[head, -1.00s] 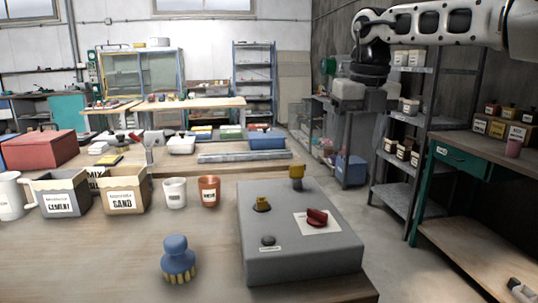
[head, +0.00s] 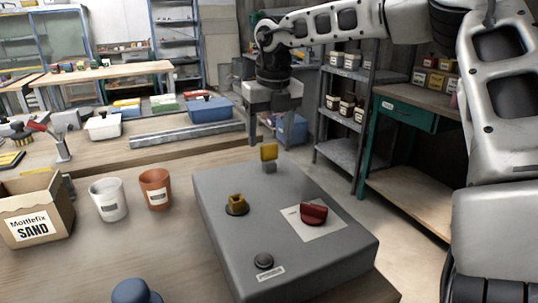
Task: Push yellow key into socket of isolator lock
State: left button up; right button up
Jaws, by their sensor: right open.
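A grey box (head: 300,240) stands on the table. A yellow key (head: 269,152) with a grey lower part stands upright at the box's far edge. A brass-yellow fitting with a dark round base, which looks like the isolator lock's socket (head: 236,204), is on the box top, nearer and to the left of the key. The key is apart from it. My right gripper (head: 272,122) points down, open, and appears just above and behind the key in the picture, apart from it. My left gripper is out of view.
A red switch (head: 314,214) on a white plate and a dark button (head: 264,261) are also on the box. A white cup (head: 108,199), a copper cup (head: 155,188) and a sand box (head: 36,208) stand left. A blue brush handle (head: 134,291) is at the front edge.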

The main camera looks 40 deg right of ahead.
aim_at(270, 144)
jog(key=shift+w+f+p, duration=0.15)
jog(key=shift+f, duration=1.35)
jog(key=shift+w+f+p, duration=0.1)
jog(key=shift+f+p, duration=0.05)
jog(key=shift+f, duration=1.3)
jog(key=c, duration=1.1)
